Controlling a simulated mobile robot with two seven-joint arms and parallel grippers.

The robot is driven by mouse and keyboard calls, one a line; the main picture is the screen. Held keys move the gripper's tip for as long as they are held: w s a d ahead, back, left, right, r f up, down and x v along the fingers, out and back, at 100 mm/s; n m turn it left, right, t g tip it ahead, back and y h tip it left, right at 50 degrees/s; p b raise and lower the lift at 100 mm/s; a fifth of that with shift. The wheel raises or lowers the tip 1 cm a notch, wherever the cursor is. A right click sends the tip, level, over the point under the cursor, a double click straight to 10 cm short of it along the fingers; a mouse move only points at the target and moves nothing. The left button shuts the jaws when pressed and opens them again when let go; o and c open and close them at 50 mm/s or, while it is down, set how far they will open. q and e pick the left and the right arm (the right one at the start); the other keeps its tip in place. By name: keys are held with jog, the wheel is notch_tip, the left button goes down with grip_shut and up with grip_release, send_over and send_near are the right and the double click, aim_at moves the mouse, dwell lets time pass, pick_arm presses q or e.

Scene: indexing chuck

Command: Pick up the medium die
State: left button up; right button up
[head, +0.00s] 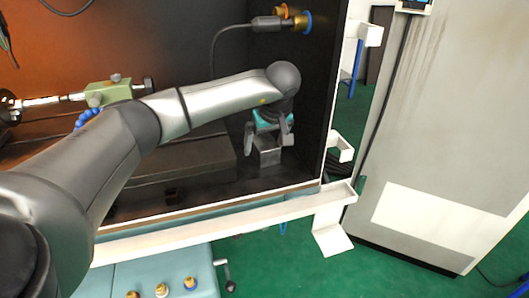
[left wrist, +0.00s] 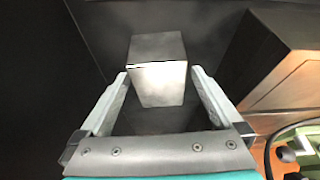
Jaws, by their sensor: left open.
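A plain grey metal block (head: 268,157), the only die-like block I see, stands on the dark floor of the machine enclosure near its right wall. I cannot judge from its size alone whether it is the medium die. My left gripper (head: 268,140) is open just above and behind it, pointing down. In the left wrist view the block (left wrist: 160,75) lies between the two fingertips of my left gripper (left wrist: 160,74), with a small gap showing on each side. No grip on it shows. My right gripper is not in view.
A dark raised bed (head: 190,160) is left of the block. A white front ledge (head: 230,226) borders the enclosure. A green clamp-like fixture (head: 108,92) is at left. A cable with a connector (head: 265,24) hangs at the back. A teal cart top (head: 150,275) carries several brass pieces.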

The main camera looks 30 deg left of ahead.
pick_arm(q)
jog(key=shift+w+a+f, duration=0.1)
jog(key=shift+a+f, duration=0.05)
jog(key=shift+f, duration=0.3)
grip_shut()
dwell(0.6)
jog(key=shift+r, duration=0.15)
